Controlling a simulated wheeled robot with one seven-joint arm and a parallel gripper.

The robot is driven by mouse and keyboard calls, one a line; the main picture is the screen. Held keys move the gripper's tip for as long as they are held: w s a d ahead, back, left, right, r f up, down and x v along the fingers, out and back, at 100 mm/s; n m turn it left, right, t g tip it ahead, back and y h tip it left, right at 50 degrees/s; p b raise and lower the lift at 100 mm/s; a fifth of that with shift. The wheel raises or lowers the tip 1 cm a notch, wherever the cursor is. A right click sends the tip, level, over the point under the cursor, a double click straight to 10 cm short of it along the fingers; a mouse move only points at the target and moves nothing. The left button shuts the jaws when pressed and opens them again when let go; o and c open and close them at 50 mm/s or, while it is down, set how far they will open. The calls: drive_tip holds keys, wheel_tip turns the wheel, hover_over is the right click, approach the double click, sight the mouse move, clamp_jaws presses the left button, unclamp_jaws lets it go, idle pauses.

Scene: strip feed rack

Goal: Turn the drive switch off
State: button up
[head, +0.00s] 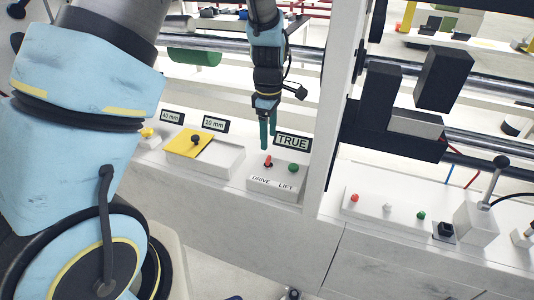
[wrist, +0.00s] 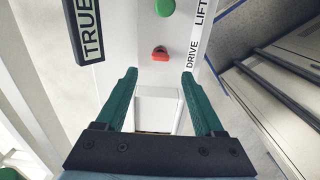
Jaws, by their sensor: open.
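The drive switch (head: 268,162) is a small red toggle on a white control box (head: 262,184) labelled DRIVE and LIFT. In the wrist view the red switch (wrist: 160,53) lies beyond my fingertips, near the DRIVE label. A green lift button (head: 293,168) sits to its right on the same box, and shows at the top of the wrist view (wrist: 165,7). My gripper (head: 268,145) points down just above the switch, and in the wrist view its two green fingers (wrist: 160,75) are apart with nothing between them. I cannot tell the switch's exact position.
A TRUE sign (head: 292,141) stands right behind the box, close to my fingers. A white tray with a yellow plate (head: 190,143) is to the left. A white upright post (head: 335,110) rises to the right. Another panel with small buttons (head: 388,208) lies beyond it.

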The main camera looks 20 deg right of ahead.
sight(268, 162)
wheel_tip(268, 162, down, 8)
drive_tip(key=shift+r+p, duration=0.1)
drive_tip(key=shift+p, duration=0.45)
clamp_jaws()
idle(0.3)
